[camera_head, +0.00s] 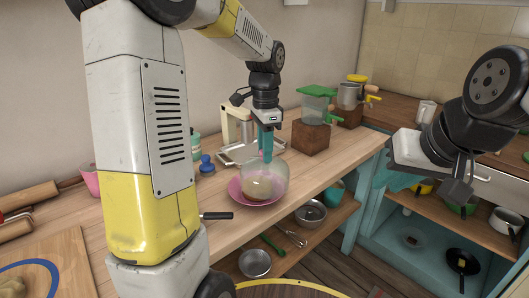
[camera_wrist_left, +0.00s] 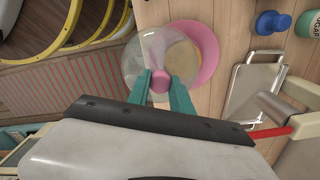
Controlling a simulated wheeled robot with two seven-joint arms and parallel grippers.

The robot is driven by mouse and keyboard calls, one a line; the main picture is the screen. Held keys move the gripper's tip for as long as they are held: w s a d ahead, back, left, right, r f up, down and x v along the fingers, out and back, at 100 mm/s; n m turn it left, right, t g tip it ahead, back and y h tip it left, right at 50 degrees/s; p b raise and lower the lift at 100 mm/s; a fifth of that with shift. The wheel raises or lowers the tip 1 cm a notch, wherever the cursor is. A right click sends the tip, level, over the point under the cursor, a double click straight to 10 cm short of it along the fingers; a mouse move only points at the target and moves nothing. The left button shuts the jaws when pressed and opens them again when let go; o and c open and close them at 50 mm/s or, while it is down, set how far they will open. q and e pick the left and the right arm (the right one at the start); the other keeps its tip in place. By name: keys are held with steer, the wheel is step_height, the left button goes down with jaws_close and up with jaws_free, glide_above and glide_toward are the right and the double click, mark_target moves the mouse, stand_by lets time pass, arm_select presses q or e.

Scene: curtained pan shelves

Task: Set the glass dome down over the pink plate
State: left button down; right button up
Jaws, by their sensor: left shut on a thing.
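The clear glass dome (camera_head: 279,176) hangs from my left gripper (camera_head: 266,158), whose teal fingers are shut on its knob. In the left wrist view the pink knob (camera_wrist_left: 160,78) sits between the fingertips (camera_wrist_left: 163,85), with the clear dome (camera_wrist_left: 138,62) around it. The pink plate (camera_head: 240,196) lies on the wooden counter with a pale round food (camera_head: 258,188) on it. In the wrist view the dome overlaps only part of the plate (camera_wrist_left: 207,45) and is offset to the left. Its exact height above the plate is unclear. My right gripper (camera_head: 460,188) is away at the right.
A blue stopper-like object (camera_head: 206,164) and a silver tray (camera_wrist_left: 255,85) are near the plate. A black handle (camera_head: 217,215) is at the counter's front edge. A green-lidded container (camera_head: 317,103) stands on a wooden block farther back. Pans sit on shelves below.

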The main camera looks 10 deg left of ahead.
mark_target(256, 155)
arm_select(q)
steer(key=w+a, duration=0.2)
steer(key=w, duration=0.1)
steer(key=w+a, duration=0.1)
steer(key=shift+w+a+f, duration=0.25)
steer(key=shift+w+f, duration=0.05)
steer(key=shift+w, duration=0.1)
steer(key=shift+w+a+f, duration=0.1)
steer(key=shift+w+f, duration=0.05)
steer(key=shift+f, duration=1.6)
steer(key=shift+f, duration=0.35)
steer(key=shift+f, duration=0.25)
steer(key=c, duration=1.1)
jaws_free()
steer(key=shift+c, duration=0.2)
steer(key=shift+r, duration=0.1)
